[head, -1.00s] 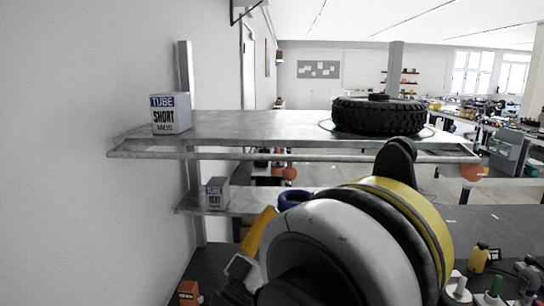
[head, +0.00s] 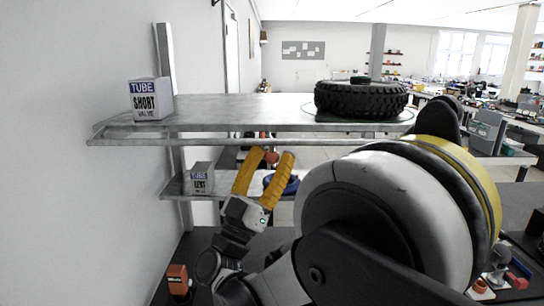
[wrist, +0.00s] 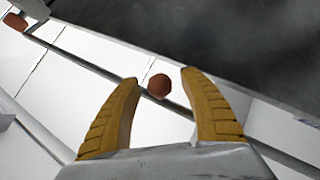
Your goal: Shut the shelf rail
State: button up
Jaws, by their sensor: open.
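The shelf rail (head: 200,142) is a thin grey bar along the front of the upper metal shelf (head: 225,108), a little below and out from its edge. In the wrist view the rail (wrist: 88,65) runs diagonally behind my fingers. My gripper (head: 272,157), with two yellow fingers, is open and points up just under the rail. The fingers also show in the wrist view (wrist: 160,78). Contact with the knob cannot be told. My arm hides the rail's right end.
A tube box (head: 151,99) and a black tyre (head: 360,99) stand on the upper shelf. A smaller box (head: 202,178) and a blue ring (head: 288,184) are on the lower shelf, close to my gripper. A white wall (head: 70,180) is at left.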

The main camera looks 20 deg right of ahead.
grip_shut()
jog(key=shift+r, duration=0.1)
